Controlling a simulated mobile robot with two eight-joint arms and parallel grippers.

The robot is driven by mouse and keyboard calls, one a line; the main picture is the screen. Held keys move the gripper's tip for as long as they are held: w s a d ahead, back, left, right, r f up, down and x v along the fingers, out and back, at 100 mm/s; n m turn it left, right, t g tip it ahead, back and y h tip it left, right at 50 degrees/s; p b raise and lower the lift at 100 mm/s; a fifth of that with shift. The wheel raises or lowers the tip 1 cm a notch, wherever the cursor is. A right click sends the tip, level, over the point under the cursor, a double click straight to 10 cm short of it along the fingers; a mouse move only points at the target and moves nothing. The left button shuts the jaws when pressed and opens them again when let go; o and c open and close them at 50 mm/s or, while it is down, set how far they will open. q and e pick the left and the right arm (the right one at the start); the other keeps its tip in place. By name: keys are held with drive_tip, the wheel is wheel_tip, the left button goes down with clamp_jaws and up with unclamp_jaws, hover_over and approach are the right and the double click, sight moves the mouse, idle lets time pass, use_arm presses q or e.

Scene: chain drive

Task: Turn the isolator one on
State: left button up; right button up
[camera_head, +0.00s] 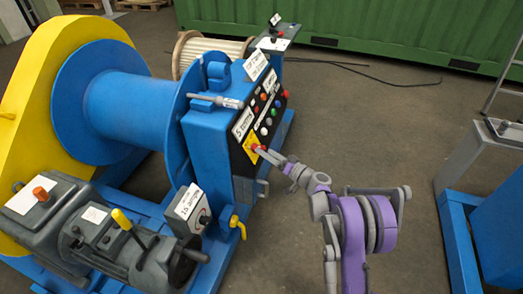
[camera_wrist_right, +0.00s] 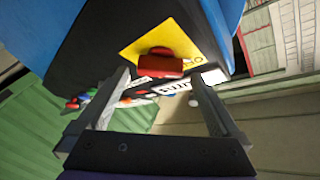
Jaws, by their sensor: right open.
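The isolator is a red rotary handle (camera_head: 256,147) on a yellow plate (camera_head: 250,142), low on the dark panel face of the blue winch console. In the right wrist view the red handle (camera_wrist_right: 161,64) lies crosswise on its yellow plate (camera_wrist_right: 135,48). My right gripper (camera_head: 266,153) is close in front of the handle. In the wrist view its open fingers (camera_wrist_right: 160,78) point at the handle, one on each side, with nothing held. I cannot tell whether they touch it. I cannot read the plate's label. My left gripper is not in view.
Coloured buttons (camera_head: 265,121) and white labels sit on the panel above the isolator. A blue cable drum (camera_head: 125,105) stands left of the console (camera_head: 205,135). A yellow-handled valve (camera_head: 238,226) is below. Open floor (camera_head: 370,130) lies to the right, before a green container (camera_head: 400,35).

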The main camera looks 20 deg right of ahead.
drive_tip(key=shift+x, duration=1.75)
drive_tip(key=c, duration=1.2)
